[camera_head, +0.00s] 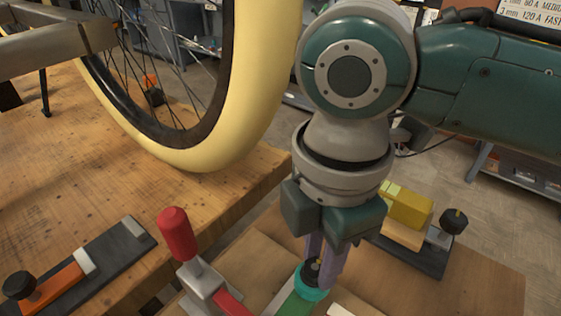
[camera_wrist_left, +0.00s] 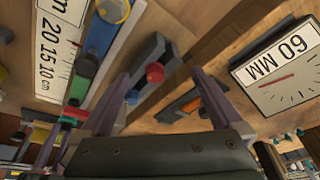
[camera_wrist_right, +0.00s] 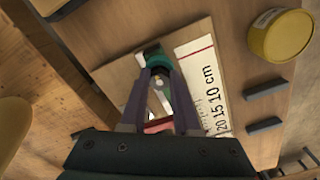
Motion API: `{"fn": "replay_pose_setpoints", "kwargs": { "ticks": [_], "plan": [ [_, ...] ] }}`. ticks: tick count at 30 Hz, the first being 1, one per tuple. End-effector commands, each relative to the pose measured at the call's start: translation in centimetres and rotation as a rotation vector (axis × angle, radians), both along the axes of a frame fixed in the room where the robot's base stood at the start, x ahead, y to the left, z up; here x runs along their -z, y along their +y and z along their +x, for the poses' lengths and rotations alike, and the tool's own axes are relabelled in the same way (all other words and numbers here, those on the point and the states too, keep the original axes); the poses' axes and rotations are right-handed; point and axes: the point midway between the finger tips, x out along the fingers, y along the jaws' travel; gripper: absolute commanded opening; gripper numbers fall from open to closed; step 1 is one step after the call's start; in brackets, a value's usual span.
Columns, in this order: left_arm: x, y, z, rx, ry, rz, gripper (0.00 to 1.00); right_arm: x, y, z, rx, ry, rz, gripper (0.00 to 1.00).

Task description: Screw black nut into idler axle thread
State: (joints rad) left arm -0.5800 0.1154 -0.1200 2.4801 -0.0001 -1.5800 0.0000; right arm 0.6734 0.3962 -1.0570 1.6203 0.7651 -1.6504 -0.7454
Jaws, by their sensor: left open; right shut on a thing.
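My right gripper (camera_head: 325,258) points down at the front of the bench, its purple fingers shut on a small dark piece that looks like the black nut (camera_head: 312,270). The nut sits right over a teal round collar (camera_head: 309,288) at the end of a green part (camera_head: 294,304). The collar also shows at the fingertips in the right wrist view (camera_wrist_right: 156,60). The idler axle thread is not clearly visible; the fingers and nut cover that spot. My left gripper (camera_wrist_left: 162,80) is open and empty in the left wrist view, and is outside the head view.
A red-handled clamp (camera_head: 178,235) stands just left of the right gripper. A cream-tyred wheel (camera_head: 250,90) stands behind on the wooden bench. A yellow block (camera_head: 408,206) is at right. A white ruler plate (camera_wrist_right: 208,85) lies beside the fingers. A 60 MM gauge (camera_wrist_left: 280,68) is near the left gripper.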

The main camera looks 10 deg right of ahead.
Motion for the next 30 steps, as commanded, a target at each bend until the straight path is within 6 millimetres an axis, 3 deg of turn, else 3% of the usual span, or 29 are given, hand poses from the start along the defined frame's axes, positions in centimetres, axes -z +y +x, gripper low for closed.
{"fn": "replay_pose_setpoints", "kwargs": {
  "ticks": [3,8,18,21,30],
  "plan": [
    [0.00,-0.05,0.00,-0.001,0.000,-0.002,1.00,0.00,0.02,-0.02,0.000,0.000,0.000,0.00],
    [0.00,-0.05,0.00,-0.002,0.000,-0.002,1.00,0.02,0.06,-0.09,0.100,0.001,0.002,0.00],
    [0.00,0.03,0.00,0.001,0.000,0.001,1.00,0.12,0.25,-0.51,0.832,0.005,0.002,0.00],
    [0.00,0.11,0.00,0.003,0.000,0.004,1.00,0.13,0.27,-0.56,0.982,0.004,0.000,0.00],
    [0.01,0.23,-0.01,0.005,0.000,0.009,1.00,0.09,0.22,-0.48,1.052,0.000,0.000,0.00]
  ]
}}
